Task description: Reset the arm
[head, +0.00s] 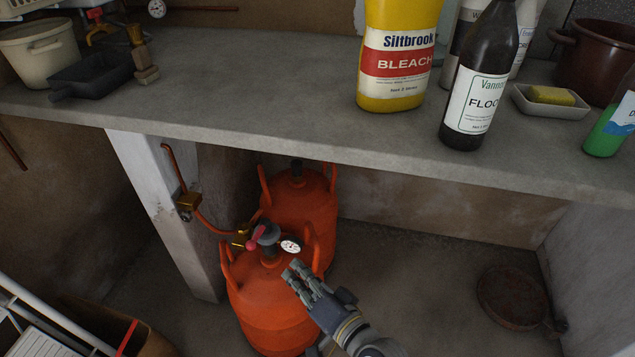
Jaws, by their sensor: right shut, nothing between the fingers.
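My right gripper (299,275) is shut and empty. In the head view it shows in front of the right side of the front orange gas cylinder (262,299), just below the round gauge (290,246). I cannot tell whether it touches the cylinder. A valve with a red lever (256,239) sits on top of this cylinder. My right arm comes in from the bottom edge. My left gripper is not in view.
A second orange cylinder (305,212) stands behind, under the concrete counter (270,124). A copper pipe (172,165) runs down the white pillar (150,190). A bleach bottle (395,64) and dark bottle (478,75) stand above. A rusty pan (512,297) lies right; floor between is clear.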

